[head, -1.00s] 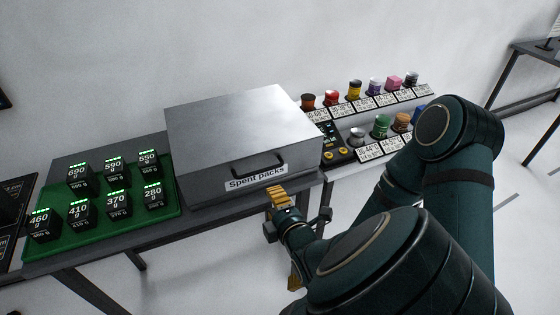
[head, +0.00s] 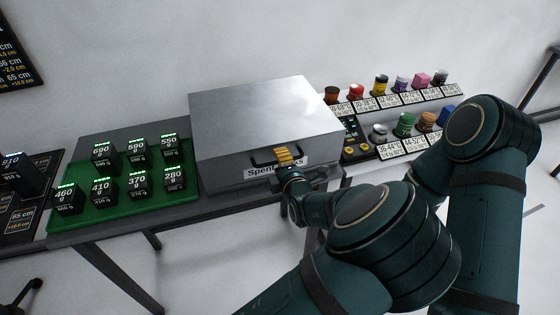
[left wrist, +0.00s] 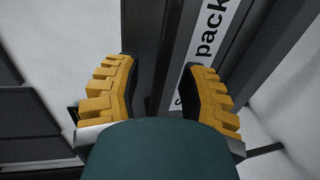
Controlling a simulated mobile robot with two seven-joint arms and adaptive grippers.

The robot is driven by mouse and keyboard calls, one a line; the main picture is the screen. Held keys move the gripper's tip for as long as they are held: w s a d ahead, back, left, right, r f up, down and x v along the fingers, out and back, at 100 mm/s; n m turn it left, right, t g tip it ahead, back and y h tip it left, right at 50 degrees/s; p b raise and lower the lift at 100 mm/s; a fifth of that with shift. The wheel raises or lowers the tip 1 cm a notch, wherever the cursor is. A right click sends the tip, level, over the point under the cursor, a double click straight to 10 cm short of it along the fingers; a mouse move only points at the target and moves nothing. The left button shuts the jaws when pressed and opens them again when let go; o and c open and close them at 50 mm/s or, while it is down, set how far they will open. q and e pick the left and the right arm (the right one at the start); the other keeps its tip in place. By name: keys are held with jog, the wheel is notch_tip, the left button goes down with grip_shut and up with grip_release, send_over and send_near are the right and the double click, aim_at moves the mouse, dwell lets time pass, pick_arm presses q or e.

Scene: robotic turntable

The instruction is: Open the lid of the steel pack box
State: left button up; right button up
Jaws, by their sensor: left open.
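The steel pack box (head: 258,110) stands on the table with its flat lid shut. Its front carries a dark handle (head: 258,160) and a white label (head: 262,173) reading "Spent packs", both partly hidden by my gripper. My left gripper (head: 284,155), with yellow fingers, is in front of the box at the handle's right part. In the left wrist view the gripper (left wrist: 165,75) is open, its fingers spread on either side of a dark strip and the label (left wrist: 209,50). I cannot tell whether the fingers touch the handle. My right gripper is not in view.
A green tray (head: 150,204) with several black numbered packs lies left of the box. Several coloured jars and labels stand on a rack (head: 395,100) to the right. A small dark panel with yellow knobs (head: 356,150) sits beside the box's right side.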

pick_arm(q)
jog(key=shift+w+a+f, duration=0.1)
jog(key=shift+w+a, duration=0.1)
jog(key=shift+w, duration=0.3)
grip_shut()
